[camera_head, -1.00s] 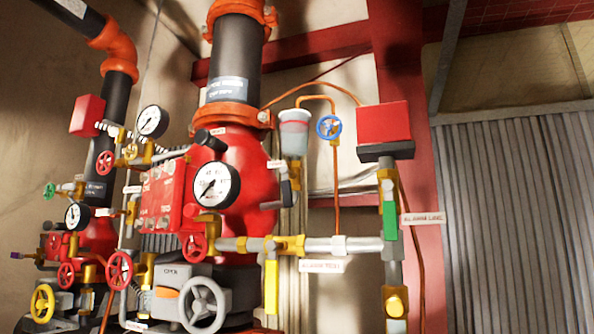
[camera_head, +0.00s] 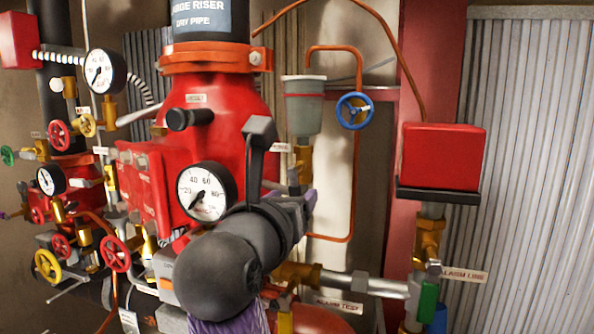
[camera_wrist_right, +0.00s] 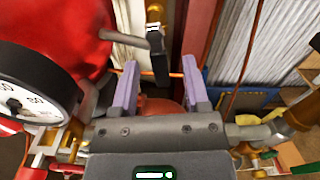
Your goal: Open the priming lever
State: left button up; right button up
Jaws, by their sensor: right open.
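The likely priming lever is a dark handle under the priming cup (camera_head: 303,108), on a brass valve; its tag is too small to read. In the right wrist view the dark lever (camera_wrist_right: 159,58) hangs down from brass fittings (camera_wrist_right: 155,12). My right gripper (camera_head: 304,199) is open in front of the red riser valve, close to the lever, and partly hides it in the head view. In the wrist view the purple fingers of the right gripper (camera_wrist_right: 158,74) stand apart, with the lever's lower end between their tips in the picture. I cannot tell whether they touch. My left gripper is not in view.
A pressure gauge (camera_head: 204,192) sits left of my right arm. A blue handwheel (camera_head: 355,111) and copper tube are right of the cup. A red box (camera_head: 441,158) and the alarm line pipe (camera_head: 378,286) are farther right. Red and yellow handwheels crowd the left.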

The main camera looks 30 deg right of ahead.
jog(key=x, duration=0.2)
jog(key=shift+w+d+p, duration=0.2)
jog(key=shift+p, duration=0.1)
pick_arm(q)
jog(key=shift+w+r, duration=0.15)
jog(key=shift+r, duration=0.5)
pick_arm(e)
grip_shut()
jog(key=shift+w+a+f+m+b, duration=0.2)
jog(key=shift+m+b, duration=0.4)
jog(key=shift+b, duration=0.45)
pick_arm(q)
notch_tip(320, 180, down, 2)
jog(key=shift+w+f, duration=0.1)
pick_arm(e)
jog(key=shift+r+m, duration=0.2)
jog(key=shift+m, duration=0.1)
grip_release()
